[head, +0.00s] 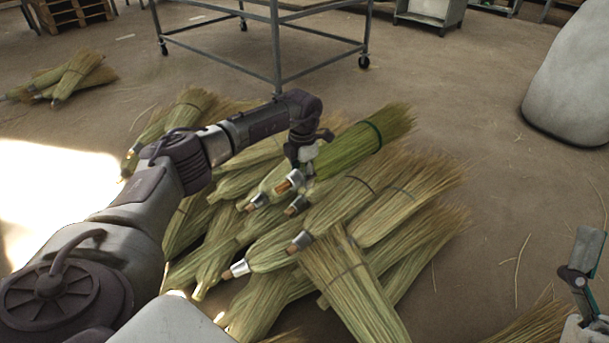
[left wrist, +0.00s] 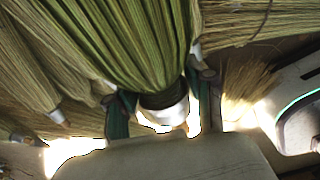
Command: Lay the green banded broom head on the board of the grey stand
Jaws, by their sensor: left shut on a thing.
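The green broom head (head: 365,142) has a dark band around its bristles and is greener than the straw-coloured ones around it. My left gripper (head: 305,165) is shut on its narrow collar end, over the pile. In the left wrist view its green bristles (left wrist: 125,40) fan away from the fingers (left wrist: 163,112), which sit on either side of the dark and silvery collar. I cannot tell whether it still touches the pile. My right gripper (head: 583,268) shows only partly at the right edge, away from the pile. No stand with a board can be clearly made out.
Several straw broom heads (head: 350,260) lie heaped on the floor below. A grey metal frame on casters (head: 275,45) stands behind, its top cut off. A pale rounded sack (head: 575,85) is at right. Bare floor (head: 470,90) lies between.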

